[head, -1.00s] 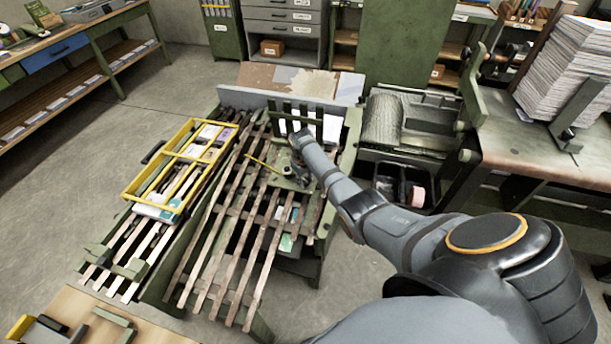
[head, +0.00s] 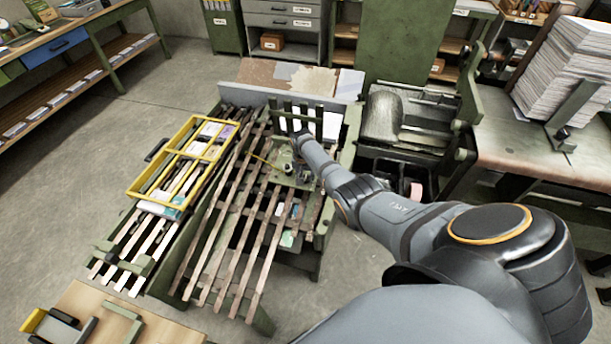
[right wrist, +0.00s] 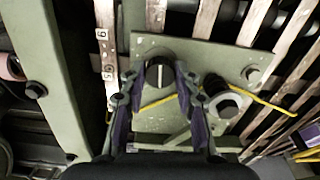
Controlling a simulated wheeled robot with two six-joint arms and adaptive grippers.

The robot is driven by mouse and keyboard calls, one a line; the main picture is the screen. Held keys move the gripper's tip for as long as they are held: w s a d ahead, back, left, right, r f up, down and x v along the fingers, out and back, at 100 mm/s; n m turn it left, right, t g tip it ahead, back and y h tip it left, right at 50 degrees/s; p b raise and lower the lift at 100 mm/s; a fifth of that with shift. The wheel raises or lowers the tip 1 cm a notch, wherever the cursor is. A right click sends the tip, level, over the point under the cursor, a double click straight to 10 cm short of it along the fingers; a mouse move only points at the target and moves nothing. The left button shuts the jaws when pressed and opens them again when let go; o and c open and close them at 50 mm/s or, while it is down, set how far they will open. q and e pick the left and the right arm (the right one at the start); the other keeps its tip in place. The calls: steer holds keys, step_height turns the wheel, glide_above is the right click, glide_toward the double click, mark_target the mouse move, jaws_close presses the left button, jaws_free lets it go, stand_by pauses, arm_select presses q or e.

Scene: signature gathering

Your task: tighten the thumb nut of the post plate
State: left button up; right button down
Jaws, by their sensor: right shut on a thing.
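The post plate (right wrist: 205,58) is a flat green plate with bolts, lying over wooden slats in the right wrist view. It also shows in the head view (head: 280,160), partly hidden by my right arm. The thumb nut (right wrist: 159,73) is a round dark knob with a pale line across its top, on the plate. My right gripper (right wrist: 158,80) has its two fingers on either side of this knob and is shut on it. In the head view the right gripper (head: 294,166) is small at the plate. My left gripper is not in view.
A second dark knob (right wrist: 226,106) with a pale collar and a yellow cord (right wrist: 262,102) lie close to the right finger. A yellow frame (head: 142,184) rests on slats at left. A paper stack (head: 570,70) stands at right.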

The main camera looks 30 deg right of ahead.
steer(key=shift+m, duration=0.7)
steer(key=c, duration=1)
jaws_free()
steer(key=r, duration=0.4)
steer(key=s+a+r, duration=0.1)
steer(key=r, duration=0.6)
steer(key=shift+s+a+r, duration=0.15)
steer(key=shift+a+r, duration=0.1)
steer(key=shift+r, duration=0.15)
